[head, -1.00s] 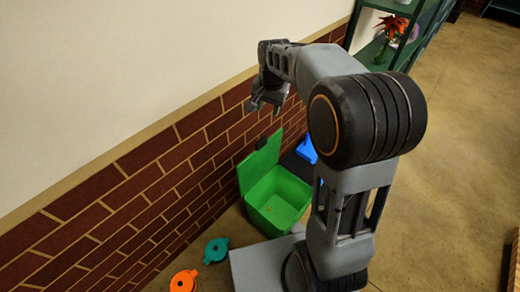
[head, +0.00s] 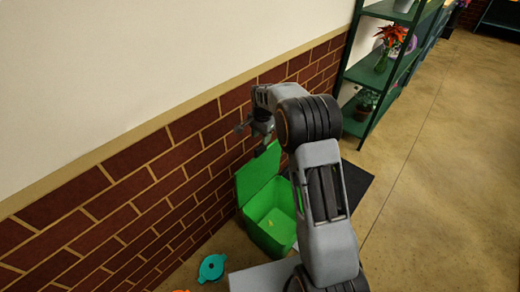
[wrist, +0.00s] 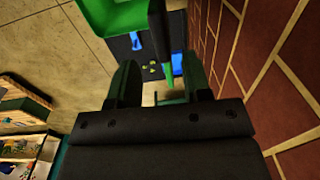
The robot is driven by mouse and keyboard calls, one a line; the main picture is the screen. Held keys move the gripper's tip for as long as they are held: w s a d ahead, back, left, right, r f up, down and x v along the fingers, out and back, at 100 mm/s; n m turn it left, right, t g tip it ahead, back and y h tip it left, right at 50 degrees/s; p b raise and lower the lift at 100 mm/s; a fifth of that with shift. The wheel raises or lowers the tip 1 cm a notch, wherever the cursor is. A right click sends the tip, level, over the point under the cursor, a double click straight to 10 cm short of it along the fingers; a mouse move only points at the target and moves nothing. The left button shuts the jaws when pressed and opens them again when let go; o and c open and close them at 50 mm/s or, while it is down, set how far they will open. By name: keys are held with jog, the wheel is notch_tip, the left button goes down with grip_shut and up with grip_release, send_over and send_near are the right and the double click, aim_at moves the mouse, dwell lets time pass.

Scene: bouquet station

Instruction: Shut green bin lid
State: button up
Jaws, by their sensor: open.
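The green bin (head: 270,222) stands on the floor by the brick wall. Its lid (head: 256,174) is open and stands up on the wall side. The bin also shows at the top of the wrist view (wrist: 112,14). My gripper (head: 260,149) is open and empty, close to the raised lid's top edge in the head view. I cannot tell whether it touches the lid. The wrist view shows its two spread fingers (wrist: 160,82), with a narrow green strip between them that looks like the lid's edge. My arm hides part of the bin's right side.
The brick wall (head: 120,210) runs close behind the lid. A teal disc-like object (head: 212,267) lies on the floor at the front left. A dark mat (head: 356,184) lies right of the bin. A green shelf with plants (head: 385,75) stands beyond it. Open floor (head: 450,190) lies to the right.

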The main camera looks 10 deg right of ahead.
aim_at(261, 146)
jog(key=shift+f+b, duration=0.5)
jog(key=shift+f, duration=2.65)
jog(key=shift+c, duration=0.4)
grip_shut()
jog(key=shift+a, duration=0.1)
